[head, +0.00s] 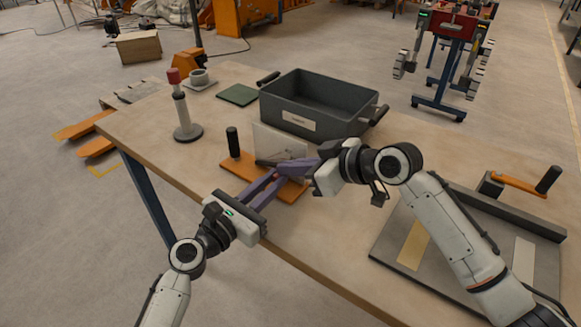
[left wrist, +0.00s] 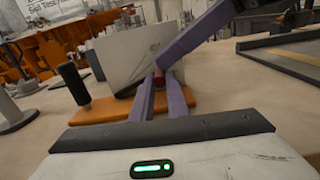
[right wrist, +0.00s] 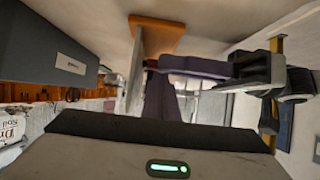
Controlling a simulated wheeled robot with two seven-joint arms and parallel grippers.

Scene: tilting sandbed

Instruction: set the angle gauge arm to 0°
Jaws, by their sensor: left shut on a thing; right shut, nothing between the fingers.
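The angle gauge has an orange base (head: 235,166), an upright pale plate (head: 279,144) and a black upright grip (head: 233,142). My left gripper (head: 275,178) is in front of the plate. In the left wrist view its purple fingers (left wrist: 160,84) are shut on a small red piece (left wrist: 158,75), apparently the end of the gauge arm. The rest of the arm is hidden, and I cannot read its angle. My right gripper (head: 284,168) is shut and empty, with its fingers close to the left fingertips; I cannot tell whether they touch. The plate shows edge-on in the right wrist view (right wrist: 138,60).
A grey bin (head: 305,120) stands behind the gauge. A red-topped post (head: 182,110) stands to its left, near a green pad (head: 238,95). A grey tray (head: 395,250) and an orange crank (head: 519,183) are at the right. The table front is clear.

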